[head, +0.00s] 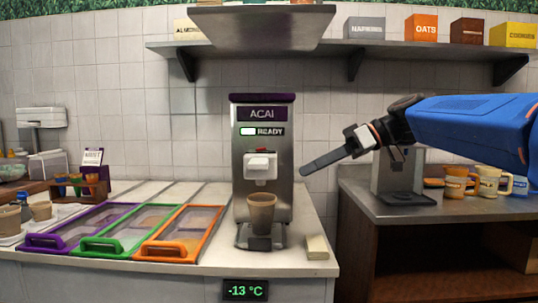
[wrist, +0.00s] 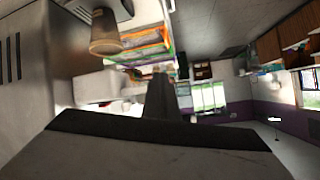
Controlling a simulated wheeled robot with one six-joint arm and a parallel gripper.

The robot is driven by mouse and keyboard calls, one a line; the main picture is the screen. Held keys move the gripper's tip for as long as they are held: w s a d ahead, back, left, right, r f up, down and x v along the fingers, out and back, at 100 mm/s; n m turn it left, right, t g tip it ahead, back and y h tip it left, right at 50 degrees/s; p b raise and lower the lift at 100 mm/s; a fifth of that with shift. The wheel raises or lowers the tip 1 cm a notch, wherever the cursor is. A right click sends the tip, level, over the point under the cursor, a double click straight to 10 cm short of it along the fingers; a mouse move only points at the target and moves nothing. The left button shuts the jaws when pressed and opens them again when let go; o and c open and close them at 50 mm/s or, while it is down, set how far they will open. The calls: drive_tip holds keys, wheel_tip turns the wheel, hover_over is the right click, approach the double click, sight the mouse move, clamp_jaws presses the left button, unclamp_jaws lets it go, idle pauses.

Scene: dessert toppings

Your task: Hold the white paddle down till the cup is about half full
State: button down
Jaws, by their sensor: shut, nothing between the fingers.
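The acai machine (head: 262,190) stands in the middle of the head view, with a lit READY label. Its white paddle (head: 261,164) is on the front, above the cup. A tan cup (head: 261,212) stands upright under the spout on the machine's stand. How full the cup is cannot be seen from here. My gripper (head: 303,171) is shut and empty, its tip just right of the machine and apart from the paddle. In the wrist view the fingers (wrist: 158,98) show as one dark bar, and the cup (wrist: 105,35) is at the upper left.
Purple, green and orange framed bins (head: 172,235) lie left of the machine. A small beige block (head: 317,247) lies at its right. A side counter (head: 410,210) at the right bears mugs (head: 488,182). A shelf (head: 400,50) with boxes runs above.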

drive_tip(key=w+r+n+g+y, duration=0.1)
drive_tip(key=w+r+n+y, duration=0.2)
drive_tip(key=r, duration=0.6)
drive_tip(key=w+n, duration=0.2)
drive_tip(key=shift+w+a, duration=0.3)
drive_tip(key=shift+a, duration=0.05)
drive_tip(key=shift+f, duration=0.1)
hover_over(259, 162)
drive_tip(key=d, duration=0.3)
wheel_tip(259, 162, down, 2)
drive_tip(key=shift+w+a+f, duration=0.15)
drive_tip(key=shift+w+f, duration=0.05)
drive_tip(key=shift+f, duration=0.9)
drive_tip(key=shift+w+a+f, duration=0.1)
drive_tip(key=shift+w+f, duration=0.05)
drive_tip(key=shift+f, duration=0.95)
drive_tip(key=shift+s+f+n, duration=0.15)
drive_tip(key=shift+f+n, duration=0.15)
drive_tip(key=shift+n, duration=0.1)
drive_tip(key=shift+s+f+n+t, duration=0.2)
drive_tip(key=shift+f+n+t, duration=0.1)
drive_tip(key=shift+f+n, duration=0.3)
drive_tip(key=shift+f, duration=0.8)
